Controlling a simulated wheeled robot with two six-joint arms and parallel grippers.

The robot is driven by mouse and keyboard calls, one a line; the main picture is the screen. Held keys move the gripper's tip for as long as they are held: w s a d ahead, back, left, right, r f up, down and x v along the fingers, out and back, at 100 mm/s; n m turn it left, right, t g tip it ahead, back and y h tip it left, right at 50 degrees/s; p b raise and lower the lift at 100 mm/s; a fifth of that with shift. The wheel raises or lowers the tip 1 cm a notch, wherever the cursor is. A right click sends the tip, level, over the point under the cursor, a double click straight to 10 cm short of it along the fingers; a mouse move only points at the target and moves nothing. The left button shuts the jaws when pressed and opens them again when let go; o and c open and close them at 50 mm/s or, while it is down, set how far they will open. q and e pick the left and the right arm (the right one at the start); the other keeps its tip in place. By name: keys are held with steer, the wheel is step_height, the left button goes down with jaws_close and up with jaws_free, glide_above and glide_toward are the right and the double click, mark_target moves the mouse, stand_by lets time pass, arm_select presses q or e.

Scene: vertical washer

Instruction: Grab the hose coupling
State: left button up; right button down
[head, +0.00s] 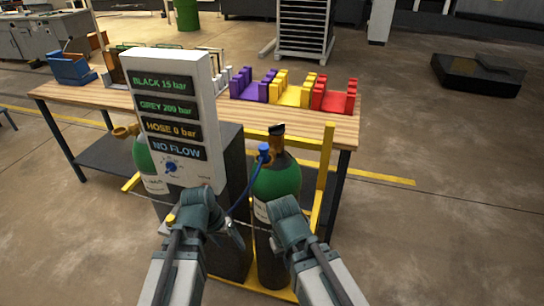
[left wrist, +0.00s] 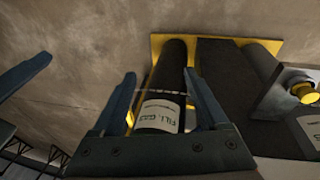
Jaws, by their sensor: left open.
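The hose coupling (head: 264,150) is a small blue fitting at the top of the green-shouldered cylinder (head: 276,180) in the head view. A thin blue hose (head: 246,192) runs from it down toward the grey panel box. My left gripper (head: 226,232) is below and left of the coupling, apart from it. In the left wrist view my left gripper (left wrist: 160,78) is open, with a dark labelled cylinder (left wrist: 160,114) seen between its fingers; I see no coupling there. My right gripper (head: 285,210) is below and right of the coupling, its fingers unclear.
The panel box (head: 200,75) shows pressure readings and NO FLOW. A second green cylinder (head: 146,158) stands behind its left side. A yellow frame (head: 327,150) borders the cylinders. A wooden table (head: 330,122) with coloured holders stands behind.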

arm_select(q)
steer(key=w+d+r+m+t+h, duration=0.2)
steer(key=w+r+h, duration=0.1)
steer(key=w+h, duration=0.1)
steer(key=m+t+h, duration=0.6)
steer(key=t+h, duration=0.2)
glide_toward(259, 149)
steer(key=x, duration=0.9)
steer(key=shift+d, duration=0.2)
steer(key=shift+w, duration=0.1)
steer(key=x, duration=0.5)
steer(key=shift+w+f+b, duration=0.15)
steer(key=shift+f+b, duration=0.05)
steer(key=shift+b, duration=0.1)
steer(key=shift+c, duration=0.2)
jaws_close()
